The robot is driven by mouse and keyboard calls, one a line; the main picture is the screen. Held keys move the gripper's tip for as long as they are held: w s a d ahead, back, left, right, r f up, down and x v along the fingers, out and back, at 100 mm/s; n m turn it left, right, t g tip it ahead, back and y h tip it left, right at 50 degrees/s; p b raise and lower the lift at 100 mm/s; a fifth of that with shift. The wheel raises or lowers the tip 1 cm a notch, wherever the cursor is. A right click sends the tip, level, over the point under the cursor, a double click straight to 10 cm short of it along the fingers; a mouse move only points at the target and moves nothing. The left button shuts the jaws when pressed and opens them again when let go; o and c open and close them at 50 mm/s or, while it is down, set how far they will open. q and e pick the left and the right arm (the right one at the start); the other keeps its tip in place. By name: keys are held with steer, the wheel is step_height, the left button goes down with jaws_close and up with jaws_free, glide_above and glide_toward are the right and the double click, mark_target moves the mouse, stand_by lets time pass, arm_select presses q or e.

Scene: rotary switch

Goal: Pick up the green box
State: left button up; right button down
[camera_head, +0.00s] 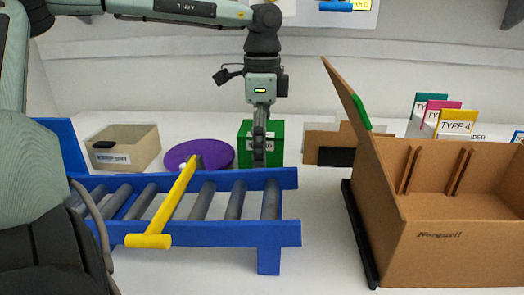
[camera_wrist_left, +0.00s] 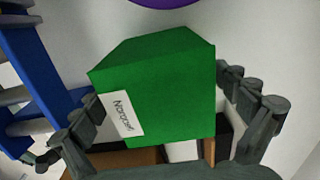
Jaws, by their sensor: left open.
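The green box (camera_head: 244,129) stands on the white table behind the blue roller conveyor in the head view, partly hidden by my left gripper (camera_head: 260,150). In the left wrist view the green box (camera_wrist_left: 155,85) fills the middle, with a white label on one face. My left gripper (camera_wrist_left: 170,135) is open there, with one finger on each side of the box. I cannot tell whether either finger touches it. My right gripper is not in view.
The blue conveyor (camera_head: 205,235) with a yellow bar (camera_head: 172,205) lies in front. A purple disc (camera_head: 200,152) and a beige bin (camera_head: 132,150) are left of the box. A large open cardboard box (camera_head: 455,245) stands right. Cardboard pieces (camera_head: 322,142) lie just right of the green box.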

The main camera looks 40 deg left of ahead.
arm_select(q)
steer(key=shift+f, duration=1.25)
steer(key=c, duration=1.5)
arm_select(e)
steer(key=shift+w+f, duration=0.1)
arm_select(q)
steer(key=shift+o, duration=0.2)
steer(key=shift+w+r, duration=0.1)
